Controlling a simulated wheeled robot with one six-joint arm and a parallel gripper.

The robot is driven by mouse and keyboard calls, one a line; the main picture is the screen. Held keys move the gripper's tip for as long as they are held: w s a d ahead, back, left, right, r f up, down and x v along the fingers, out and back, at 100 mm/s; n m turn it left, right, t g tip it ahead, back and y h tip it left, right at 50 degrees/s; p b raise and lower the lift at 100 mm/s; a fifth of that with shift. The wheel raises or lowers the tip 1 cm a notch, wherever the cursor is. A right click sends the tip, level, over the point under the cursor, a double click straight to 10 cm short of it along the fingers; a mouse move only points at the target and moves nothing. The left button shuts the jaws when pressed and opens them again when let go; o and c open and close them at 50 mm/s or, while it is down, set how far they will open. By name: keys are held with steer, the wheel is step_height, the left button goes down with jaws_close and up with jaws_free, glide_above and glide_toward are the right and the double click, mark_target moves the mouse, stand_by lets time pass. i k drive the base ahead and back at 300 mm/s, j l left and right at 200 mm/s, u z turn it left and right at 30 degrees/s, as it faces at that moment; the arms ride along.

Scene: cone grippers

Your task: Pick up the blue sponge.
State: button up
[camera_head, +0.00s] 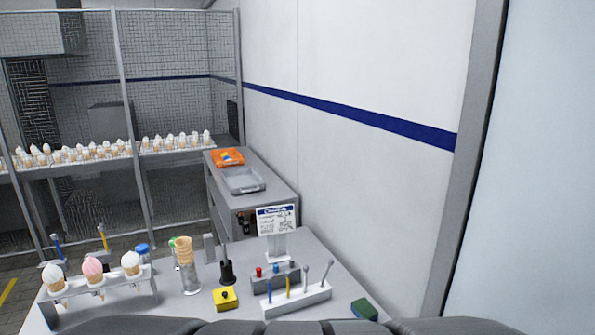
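A small block that looks like the sponge (363,309) lies at the front right of the grey table (318,262). Its top looks green and its side dark blue. It lies flat and nothing touches it from above. My gripper is not in view. Dark rounded parts along the bottom edge look like my own body, and they come close to the sponge's lower edge in the picture.
Left of the sponge stands a white rack (298,300) with upright tools. Further left are a yellow box (225,298), a stack of cones (184,252) and an ice cream holder (100,291). A sign (277,220) stands behind. A wall closes off the right.

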mark_target(362, 307)
steer(key=i, duration=0.1)
steer(key=k+l, duration=0.1)
steer(key=l, duration=0.25)
steer(key=i+l, duration=0.2)
steer(key=i, duration=0.15)
steer(key=i+l+u, duration=0.15)
steer(key=i, duration=0.2)
